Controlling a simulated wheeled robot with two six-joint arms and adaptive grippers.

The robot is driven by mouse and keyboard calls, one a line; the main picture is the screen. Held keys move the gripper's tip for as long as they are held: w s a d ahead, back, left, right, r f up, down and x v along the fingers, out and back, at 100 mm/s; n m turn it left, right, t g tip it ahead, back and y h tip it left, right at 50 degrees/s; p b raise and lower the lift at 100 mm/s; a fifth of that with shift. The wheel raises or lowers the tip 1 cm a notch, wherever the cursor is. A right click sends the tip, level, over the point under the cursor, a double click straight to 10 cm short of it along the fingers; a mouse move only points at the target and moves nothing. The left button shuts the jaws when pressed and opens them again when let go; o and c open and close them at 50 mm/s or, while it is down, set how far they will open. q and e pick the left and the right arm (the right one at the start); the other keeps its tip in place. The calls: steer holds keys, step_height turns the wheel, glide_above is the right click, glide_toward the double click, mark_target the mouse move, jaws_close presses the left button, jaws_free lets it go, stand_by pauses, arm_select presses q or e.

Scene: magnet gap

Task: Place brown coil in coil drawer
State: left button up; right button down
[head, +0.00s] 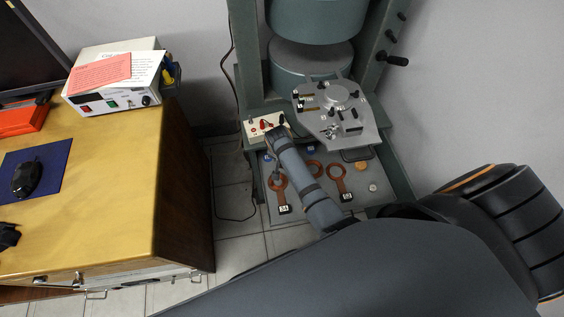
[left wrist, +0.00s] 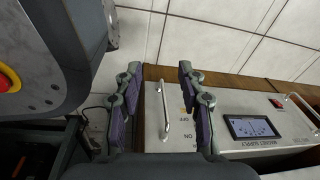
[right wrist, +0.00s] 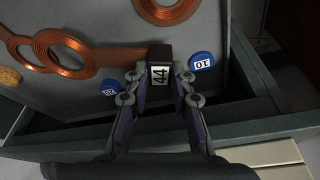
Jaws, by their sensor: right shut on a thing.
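My right gripper (right wrist: 160,75) is shut on a dark block marked 44 in the right wrist view. A brown strip (right wrist: 108,58) runs left from the block to a copper-brown coil ring (right wrist: 62,40). The coil is over the grey coil drawer (right wrist: 160,112); I cannot tell whether it touches the floor. In the head view, the drawer (head: 290,237) holds coils with blocks marked 54 (head: 284,209) and 50 (head: 347,197); my right forearm hides part of it. My left gripper (left wrist: 160,78) is open and empty in the left wrist view, in front of a cabinet with a handle.
A magnet stand (head: 310,65) rises behind the drawer, with a metal plate (head: 338,115) jutting over it. A small control box (head: 265,125) stands at the drawer's back left. A wooden desk (head: 120,180) with a power supply (head: 110,95) is at the left. Blue caps (right wrist: 200,61) lie in the drawer.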

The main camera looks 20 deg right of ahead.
steer(key=b+x, duration=0.3)
steer(key=shift+s+a+f+b, duration=0.15)
steer(key=shift+f+b, duration=0.15)
steer(key=shift+f, duration=0.15)
arm_select(q)
steer(key=w+d+r, duration=0.1)
steer(key=w+r, duration=0.1)
steer(key=w, duration=0.5)
steer(key=shift+d, duration=0.25)
arm_select(e)
steer(key=shift+r, duration=0.1)
steer(key=c, duration=1.1)
jaws_free()
steer(key=shift+c, duration=0.2)
